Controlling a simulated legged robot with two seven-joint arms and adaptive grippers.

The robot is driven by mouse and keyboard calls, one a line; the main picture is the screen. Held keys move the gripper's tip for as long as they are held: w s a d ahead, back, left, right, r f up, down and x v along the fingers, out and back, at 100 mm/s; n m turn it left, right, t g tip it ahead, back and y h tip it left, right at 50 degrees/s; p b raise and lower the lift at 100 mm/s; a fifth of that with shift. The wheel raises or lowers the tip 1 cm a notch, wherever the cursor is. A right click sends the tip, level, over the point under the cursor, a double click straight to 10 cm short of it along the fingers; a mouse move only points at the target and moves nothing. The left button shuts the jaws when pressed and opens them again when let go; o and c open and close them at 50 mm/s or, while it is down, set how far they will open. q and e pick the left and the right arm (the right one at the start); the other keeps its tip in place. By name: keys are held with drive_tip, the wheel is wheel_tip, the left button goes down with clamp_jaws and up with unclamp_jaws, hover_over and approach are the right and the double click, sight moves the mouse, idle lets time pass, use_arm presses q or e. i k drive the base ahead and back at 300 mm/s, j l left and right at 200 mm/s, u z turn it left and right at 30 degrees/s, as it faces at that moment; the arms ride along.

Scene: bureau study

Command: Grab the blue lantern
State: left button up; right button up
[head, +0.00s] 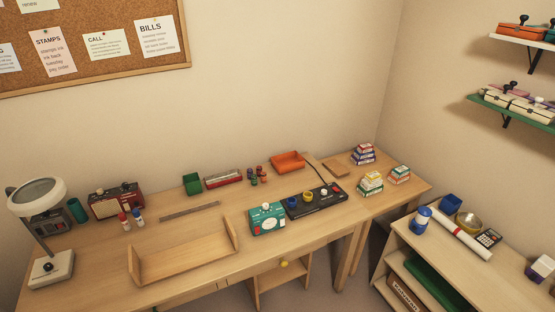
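A small upright object with a blue top and base and a pale middle band (421,220) stands near the left end of the low shelf unit's top (440,254) at the right; it looks like the blue lantern. A white rolled tube lies close to its right side. Neither of my grippers is in the head view, and nothing is seen touching the blue object.
The desk (95,265) holds a magnifier lamp (42,222), a wooden tray (184,264), and a black panel (318,203). Wall shelves hang upper right.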

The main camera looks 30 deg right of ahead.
sight(421, 221)
drive_tip(key=z, duration=2.15)
drive_tip(key=i+z, duration=0.1)
drive_tip(key=i, duration=0.3)
